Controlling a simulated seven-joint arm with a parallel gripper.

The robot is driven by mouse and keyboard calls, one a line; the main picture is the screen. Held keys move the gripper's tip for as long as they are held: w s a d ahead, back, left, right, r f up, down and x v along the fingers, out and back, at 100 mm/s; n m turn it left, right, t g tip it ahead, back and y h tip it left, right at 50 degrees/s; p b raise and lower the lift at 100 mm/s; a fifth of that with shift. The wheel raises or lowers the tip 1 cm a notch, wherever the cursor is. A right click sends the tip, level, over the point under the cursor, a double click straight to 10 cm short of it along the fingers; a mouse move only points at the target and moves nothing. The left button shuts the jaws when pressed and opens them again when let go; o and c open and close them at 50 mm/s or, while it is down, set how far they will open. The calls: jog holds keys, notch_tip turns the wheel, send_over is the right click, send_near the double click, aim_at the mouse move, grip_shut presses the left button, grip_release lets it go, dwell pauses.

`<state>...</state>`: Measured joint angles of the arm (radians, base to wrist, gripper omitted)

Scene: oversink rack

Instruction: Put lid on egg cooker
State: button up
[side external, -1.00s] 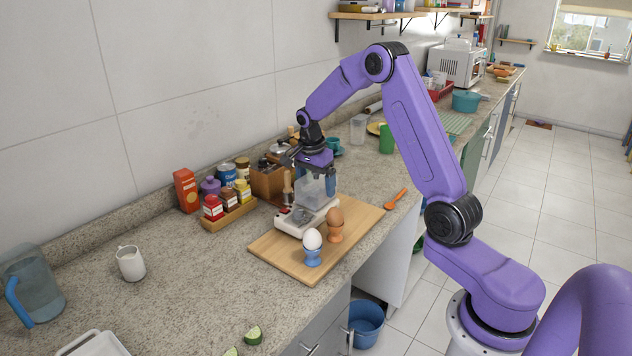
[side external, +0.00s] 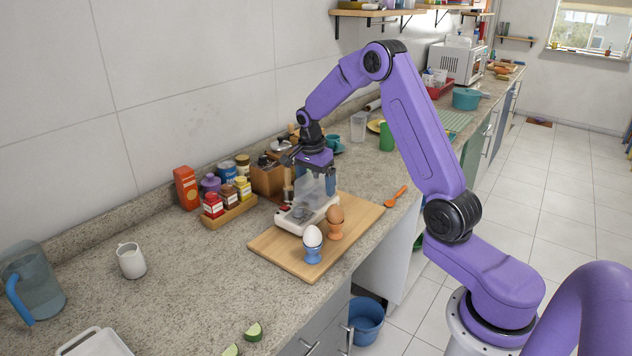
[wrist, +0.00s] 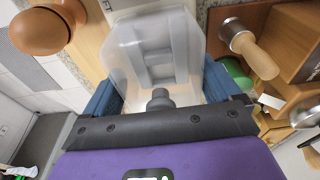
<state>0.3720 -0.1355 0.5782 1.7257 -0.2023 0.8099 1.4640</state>
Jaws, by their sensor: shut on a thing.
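The egg cooker (side external: 290,224) is a white base on a wooden board on the counter. A clear, boxy lid (side external: 309,187) is held just above the cooker's far part. The lid also shows large in the wrist view (wrist: 122,62), between the blue fingers. My gripper (side external: 313,178) is shut on the lid; its fingers in the wrist view (wrist: 160,85) sit at either side of it. The lid appears roughly level. Whether it touches the base cannot be told, and the cooker is mostly hidden under the lid in the wrist view.
A white egg (side external: 313,237) in a blue cup and a brown egg (side external: 335,215) in an orange cup stand on the wooden board (side external: 278,257) beside the cooker. A spice rack (side external: 230,214) and wooden box (side external: 268,179) stand behind. The left counter has free room.

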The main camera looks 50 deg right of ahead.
jog(key=o, duration=0.8)
jog(key=shift+r, duration=0.15)
notch_tip(320, 180, up, 17)
jog(key=a, duration=0.3)
jog(key=s+a+f+n+y, duration=0.1)
jog(key=s+a+f+n, duration=0.1)
jog(key=s+a+n, duration=0.6)
jog(key=s+a+f+n, duration=0.2)
jog(key=s+a+n, duration=0.3)
jog(key=a+n, duration=0.4)
jog(key=s+f+n, duration=0.1)
jog(key=s+n, duration=0.3)
jog(key=s, duration=0.3)
jog(key=s+a+f+n, duration=0.1)
jog(key=s+f+n, duration=0.1)
jog(key=s+n, duration=0.3)
jog(key=s+a+f+n+y, duration=0.1)
jog(key=s+n, duration=0.3)
jog(key=s, duration=0.6)
jog(key=shift+a+f+n, duration=0.25)
jog(key=shift+f+n, duration=0.05)
jog(key=shift+f, duration=0.4)
